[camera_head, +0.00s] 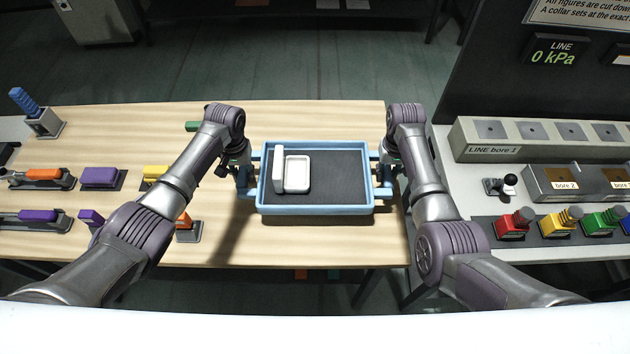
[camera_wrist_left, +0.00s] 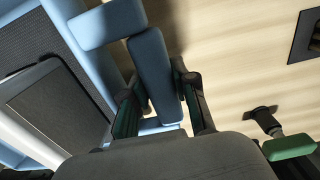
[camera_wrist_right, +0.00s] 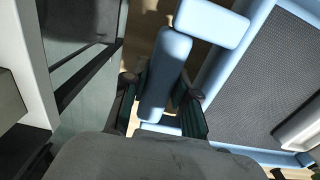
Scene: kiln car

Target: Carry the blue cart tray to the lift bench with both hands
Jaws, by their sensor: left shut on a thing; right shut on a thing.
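The blue cart tray (camera_head: 318,209) is level at the right end of a wooden bench, with a dark mat inside. A white dish (camera_head: 297,173) and a white upright block (camera_head: 278,169) sit in its left half. My left gripper (camera_head: 243,178) is shut on the tray's left handle, a blue bar that shows between the fingers in the left wrist view (camera_wrist_left: 155,75). My right gripper (camera_head: 388,176) is shut on the right handle, which shows in the right wrist view (camera_wrist_right: 165,75). A shadow lies beside the tray; I cannot tell whether it touches the bench.
The wooden bench (camera_head: 310,120) carries purple, orange and yellow pieces in dark holders on the left. A gap separates it from a grey bench at right with a LINE bore block (camera_head: 540,140) and coloured knobs (camera_head: 512,224). A pressure display (camera_head: 553,56) stands behind.

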